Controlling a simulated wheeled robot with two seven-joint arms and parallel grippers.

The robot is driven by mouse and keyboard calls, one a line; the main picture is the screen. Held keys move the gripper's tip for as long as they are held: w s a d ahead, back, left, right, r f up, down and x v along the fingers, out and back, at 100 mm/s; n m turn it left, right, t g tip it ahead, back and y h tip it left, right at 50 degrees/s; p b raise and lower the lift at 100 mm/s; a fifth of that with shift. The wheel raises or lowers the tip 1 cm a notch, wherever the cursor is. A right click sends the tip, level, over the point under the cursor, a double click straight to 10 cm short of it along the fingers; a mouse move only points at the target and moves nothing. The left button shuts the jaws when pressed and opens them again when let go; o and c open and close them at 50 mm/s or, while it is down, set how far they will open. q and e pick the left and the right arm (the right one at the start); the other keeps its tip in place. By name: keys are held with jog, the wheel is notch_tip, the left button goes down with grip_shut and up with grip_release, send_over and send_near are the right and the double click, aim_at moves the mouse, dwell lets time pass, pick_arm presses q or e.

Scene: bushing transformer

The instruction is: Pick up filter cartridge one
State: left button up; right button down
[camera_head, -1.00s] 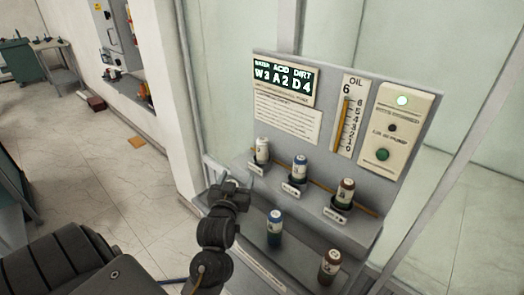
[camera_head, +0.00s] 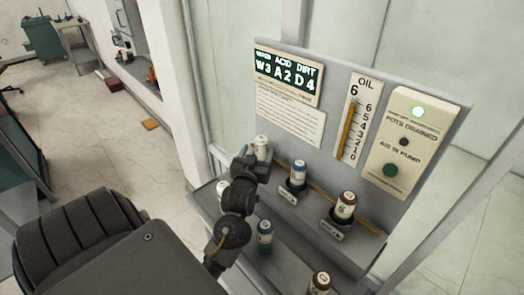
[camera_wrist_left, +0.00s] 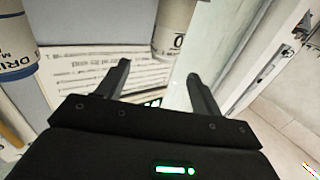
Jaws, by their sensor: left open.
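Filter cartridges stand on a stepped grey panel; I cannot tell which is cartridge one. On the upper step are a white-topped cartridge (camera_head: 261,145), a blue-topped one (camera_head: 298,170) and a brown-topped one (camera_head: 345,203). On the lower step are a pale one (camera_head: 222,188) partly behind my arm, a blue one (camera_head: 265,232) and a brown one (camera_head: 320,281). My left gripper (camera_head: 257,165) is at the white-topped cartridge, hiding its lower part. In the left wrist view the gripper (camera_wrist_left: 157,80) is open, with a pale cartridge (camera_wrist_left: 174,28) beyond its fingers. My right gripper is out of view.
A labelled blue-banded cartridge (camera_wrist_left: 16,45) is at the left wrist view's edge.

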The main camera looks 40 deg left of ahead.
aim_at(260, 143)
pick_arm(q)
jog(key=x, duration=0.2)
jog(key=shift+w+a+f, duration=0.1)
jog(key=shift+w+f, duration=0.05)
jog(key=shift+w, duration=0.2)
jog(key=shift+w+a+r+p, duration=0.15)
jog(key=shift+r+p, duration=0.15)
jog(key=shift+p, duration=0.25)
jog(key=x, duration=0.1)
jog(key=p+x, duration=0.1)
jog(key=x, duration=0.1)
jog(key=p+x, duration=0.1)
jog(key=shift+w+a+f, duration=0.1)
jog(key=shift+a+f, duration=0.2)
jog(key=shift+a, duration=0.15)
jog(key=shift+d, duration=0.1)
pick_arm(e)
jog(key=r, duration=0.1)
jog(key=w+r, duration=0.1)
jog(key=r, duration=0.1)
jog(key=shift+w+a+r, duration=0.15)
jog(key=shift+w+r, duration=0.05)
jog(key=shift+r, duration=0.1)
pick_arm(q)
jog(key=shift+r, duration=0.1)
jog(key=shift+c, duration=0.8)
grip_shut()
